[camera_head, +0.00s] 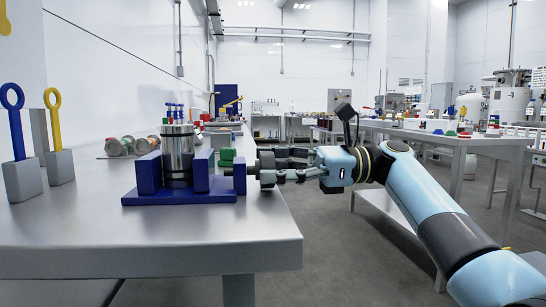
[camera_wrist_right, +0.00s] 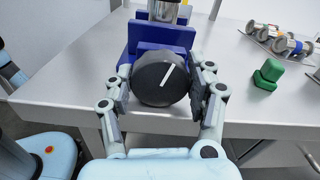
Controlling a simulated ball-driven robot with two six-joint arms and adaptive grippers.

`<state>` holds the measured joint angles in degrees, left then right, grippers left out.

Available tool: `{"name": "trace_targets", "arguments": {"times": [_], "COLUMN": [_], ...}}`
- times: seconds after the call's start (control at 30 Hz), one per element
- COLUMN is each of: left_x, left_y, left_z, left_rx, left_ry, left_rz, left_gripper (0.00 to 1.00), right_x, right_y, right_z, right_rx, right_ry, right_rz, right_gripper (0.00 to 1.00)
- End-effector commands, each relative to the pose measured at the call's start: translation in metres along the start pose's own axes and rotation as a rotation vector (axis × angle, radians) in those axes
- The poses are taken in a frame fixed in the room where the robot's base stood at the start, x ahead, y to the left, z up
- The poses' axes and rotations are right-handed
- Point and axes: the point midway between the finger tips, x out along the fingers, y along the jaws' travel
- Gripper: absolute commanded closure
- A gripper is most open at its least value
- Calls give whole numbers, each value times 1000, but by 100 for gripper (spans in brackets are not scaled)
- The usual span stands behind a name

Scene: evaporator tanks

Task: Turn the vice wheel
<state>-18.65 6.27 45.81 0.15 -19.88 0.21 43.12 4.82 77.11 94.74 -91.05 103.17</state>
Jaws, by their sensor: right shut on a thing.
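The blue vice (camera_head: 180,198) stands near the right edge of the steel table, with a shiny metal cylinder (camera_head: 178,152) upright between its blue jaws. The vice wheel is a dark round knob with a white mark, seen face-on in the right wrist view (camera_wrist_right: 161,79). The white mark tilts up to the right there. My right gripper (camera_head: 264,168) comes in from the right at the table's edge and is shut on the wheel, one finger on each side of it. My left gripper is not in view.
Grey blocks (camera_head: 59,167) hold a blue and a yellow ring-handled tool at the left. A green block (camera_wrist_right: 267,74) and several metal fittings (camera_wrist_right: 280,42) lie beside the vice. Another steel table (camera_head: 430,137) stands at the right, with open floor between.

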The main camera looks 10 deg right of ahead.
Motion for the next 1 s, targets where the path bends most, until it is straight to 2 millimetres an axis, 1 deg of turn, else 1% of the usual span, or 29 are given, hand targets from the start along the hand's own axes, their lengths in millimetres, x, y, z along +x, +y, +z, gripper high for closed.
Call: {"name": "trace_targets", "arguments": {"times": [0.1,0.3,0.5,0.8,1.0], "left_x": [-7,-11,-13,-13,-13], "left_y": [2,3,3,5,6], "left_z": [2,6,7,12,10], "left_rx": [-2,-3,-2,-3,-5], "left_ry": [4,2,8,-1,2], "left_rz": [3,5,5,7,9], "left_gripper": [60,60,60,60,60], "right_x": [0,0,0,0,0], "right_y": [0,1,2,2,2], "right_z": [2,0,-1,-2,-2], "right_rx": [-83,-211,-289,-327,-328], "right_ry": [2,2,2,3,3], "right_rz": [1,1,1,1,1], "right_gripper": [77,77,77,77,77]}}
